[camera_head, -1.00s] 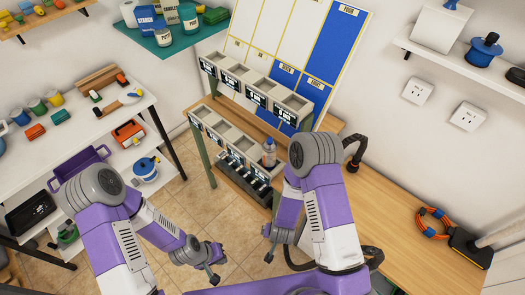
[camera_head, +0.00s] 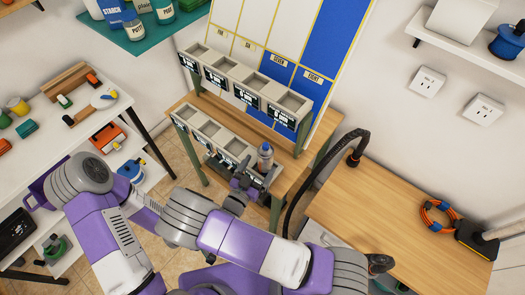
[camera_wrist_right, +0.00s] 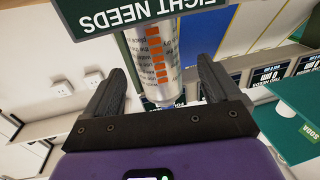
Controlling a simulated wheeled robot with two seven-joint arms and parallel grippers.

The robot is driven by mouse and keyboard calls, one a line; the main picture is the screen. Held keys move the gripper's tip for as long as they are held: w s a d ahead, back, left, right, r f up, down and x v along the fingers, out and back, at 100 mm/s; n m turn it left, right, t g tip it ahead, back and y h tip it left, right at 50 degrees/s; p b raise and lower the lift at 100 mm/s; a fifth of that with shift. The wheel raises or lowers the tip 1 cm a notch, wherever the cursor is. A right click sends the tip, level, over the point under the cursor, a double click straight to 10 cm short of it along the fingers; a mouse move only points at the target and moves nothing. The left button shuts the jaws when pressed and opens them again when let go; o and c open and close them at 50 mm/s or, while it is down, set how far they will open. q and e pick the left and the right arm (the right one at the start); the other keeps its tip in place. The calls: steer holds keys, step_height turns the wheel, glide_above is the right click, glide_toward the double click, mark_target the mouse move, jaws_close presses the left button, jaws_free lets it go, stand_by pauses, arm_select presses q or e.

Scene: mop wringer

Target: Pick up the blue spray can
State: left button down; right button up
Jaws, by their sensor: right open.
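The spray can (camera_head: 265,158), silver-grey with a blue top, stands upright at the right end of the lower row of bins. In the right wrist view the can (camera_wrist_right: 157,50) appears upside down, silver with orange marks, its blue end near the gripper base. My right gripper (camera_head: 240,183) is just in front and left of the can in the head view. Its fingers (camera_wrist_right: 163,85) are open, one on each side of the can in the picture; contact is not visible. My left gripper is mostly hidden behind my right arm.
The bin rack (camera_head: 240,85) has two rows of labelled compartments. A dark label board (camera_wrist_right: 130,12) crosses the top of the wrist view. A wooden bench (camera_head: 385,205) with an orange cable coil (camera_head: 440,217) is at right. A cluttered white shelf (camera_head: 70,140) is at left.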

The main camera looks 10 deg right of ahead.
mark_target(268, 155)
steer(key=shift+w+d+r, duration=0.1)
steer(key=shift+d, duration=0.35)
steer(key=shift+w+d, duration=0.2)
steer(key=shift+d, duration=0.1)
steer(key=shift+x, duration=2.4)
steer(key=shift+w+a, duration=0.15)
steer(key=c, duration=1.4)
